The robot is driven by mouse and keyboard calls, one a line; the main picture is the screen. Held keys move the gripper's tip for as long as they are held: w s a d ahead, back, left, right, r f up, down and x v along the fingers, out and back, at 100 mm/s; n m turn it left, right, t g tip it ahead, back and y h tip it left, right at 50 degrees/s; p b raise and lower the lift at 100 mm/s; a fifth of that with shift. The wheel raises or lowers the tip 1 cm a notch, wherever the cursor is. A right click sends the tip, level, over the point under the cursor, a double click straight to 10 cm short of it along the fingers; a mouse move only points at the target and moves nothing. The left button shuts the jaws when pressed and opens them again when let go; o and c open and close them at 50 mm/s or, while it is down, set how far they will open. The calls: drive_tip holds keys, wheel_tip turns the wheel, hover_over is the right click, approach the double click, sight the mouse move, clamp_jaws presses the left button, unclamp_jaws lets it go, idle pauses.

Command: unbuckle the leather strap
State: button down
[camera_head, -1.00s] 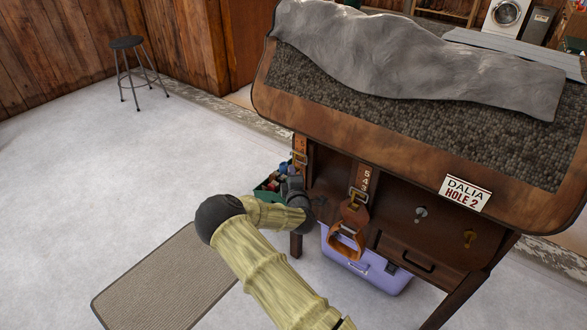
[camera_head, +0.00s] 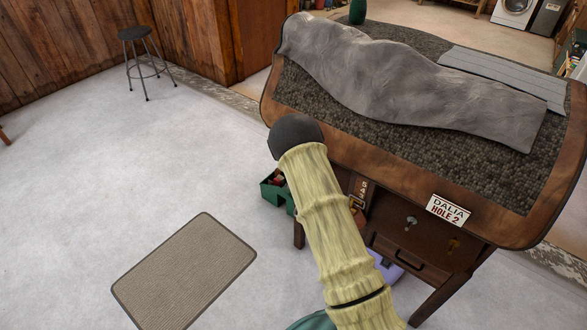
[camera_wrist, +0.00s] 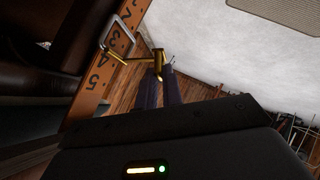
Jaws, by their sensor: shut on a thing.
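The leather strap (camera_head: 361,187), orange-brown with printed numbers, hangs on the front of the wooden rack, partly behind my arm in the head view. Its buckle (camera_head: 356,202) is small there. In the wrist view the strap (camera_wrist: 92,80) runs diagonally, with a silver buckle frame (camera_wrist: 118,35) across it and a brass tongue (camera_wrist: 128,60) reaching out from the strap to a brass crosspiece. My gripper (camera_wrist: 159,78) is shut on the tongue's brass end, its dark fingertips at the crosspiece. The head view hides my gripper behind my arm. A sign (camera_head: 448,211) reads "DALIA HOLE 2".
The rack's wide padded top (camera_head: 400,140), under a grey cover (camera_head: 400,85), overhangs the strap. A drawer (camera_head: 408,258) is at lower right. A purple box (camera_head: 388,268) and a green crate (camera_head: 275,192) stand low by the rack. A mat (camera_head: 185,270) lies on open floor at left.

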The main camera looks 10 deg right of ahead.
drive_tip(key=shift+w+d+r+m+g+y+p, duration=0.1)
drive_tip(key=shift+r+m+g+y+p, duration=0.15)
drive_tip(key=shift+r+g+y+p, duration=0.15)
drive_tip(key=shift+w+d+r+m+g+y+p, duration=0.1)
drive_tip(key=shift+r+m+g+y+p, duration=0.15)
drive_tip(key=shift+p, duration=0.25)
drive_tip(key=c, duration=1.6)
unclamp_jaws()
drive_tip(key=shift+o, duration=0.2)
drive_tip(key=shift+s, duration=0.2)
drive_tip(key=b+v, duration=0.2)
drive_tip(key=v, duration=1.5)
drive_tip(key=shift+a+r, duration=0.1)
